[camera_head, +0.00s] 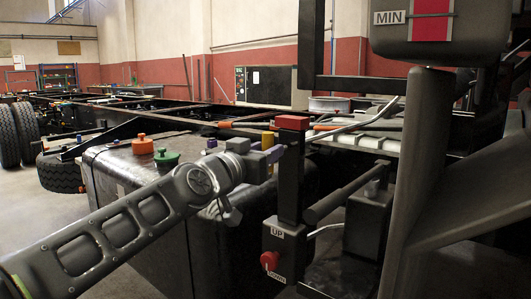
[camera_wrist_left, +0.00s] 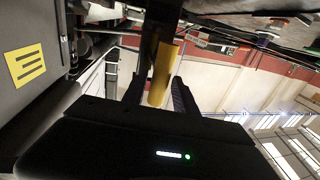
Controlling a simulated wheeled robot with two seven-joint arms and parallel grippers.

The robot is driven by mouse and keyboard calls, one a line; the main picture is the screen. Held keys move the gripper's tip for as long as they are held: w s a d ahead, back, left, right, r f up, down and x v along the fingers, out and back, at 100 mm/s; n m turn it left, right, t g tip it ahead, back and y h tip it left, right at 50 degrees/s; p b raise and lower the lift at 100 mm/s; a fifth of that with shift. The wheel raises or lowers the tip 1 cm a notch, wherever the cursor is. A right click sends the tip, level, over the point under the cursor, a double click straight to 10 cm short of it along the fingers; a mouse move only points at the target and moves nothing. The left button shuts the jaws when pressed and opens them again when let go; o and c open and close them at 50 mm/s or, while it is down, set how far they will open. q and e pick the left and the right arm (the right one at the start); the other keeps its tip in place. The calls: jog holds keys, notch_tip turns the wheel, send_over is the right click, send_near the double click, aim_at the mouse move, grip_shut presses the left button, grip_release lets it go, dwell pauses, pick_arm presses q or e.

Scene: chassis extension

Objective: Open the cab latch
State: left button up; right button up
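My left gripper (camera_head: 262,162) is at the upright black post with a red block (camera_head: 292,122) on top, in the middle of the head view. A small yellow piece (camera_head: 267,140) shows just above the gripper there. In the left wrist view a yellow cylinder (camera_wrist_left: 164,72) stands between the two fingers of my left gripper (camera_wrist_left: 158,92). The fingers are apart, with narrow gaps seen beside the cylinder, so they look open around it. I cannot tell for certain which part is the cab latch. My right gripper is not in view.
A control box (camera_head: 284,250) with UP and DOWN labels and a red knob (camera_head: 269,261) sits below the post. A black tank (camera_head: 130,180) with orange and green caps lies left. A grey box marked MIN (camera_head: 440,30) hangs upper right. Floor is free at left.

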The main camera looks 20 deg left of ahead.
pick_arm(q)
jog(key=shift+o, duration=0.9)
jog(key=s+a+b, duration=0.1)
jog(key=s+b, duration=0.1)
jog(key=s, duration=0.5)
jog(key=shift+s+a+b, duration=0.2)
jog(key=shift+s+b, duration=0.15)
jog(key=shift+b, duration=0.05)
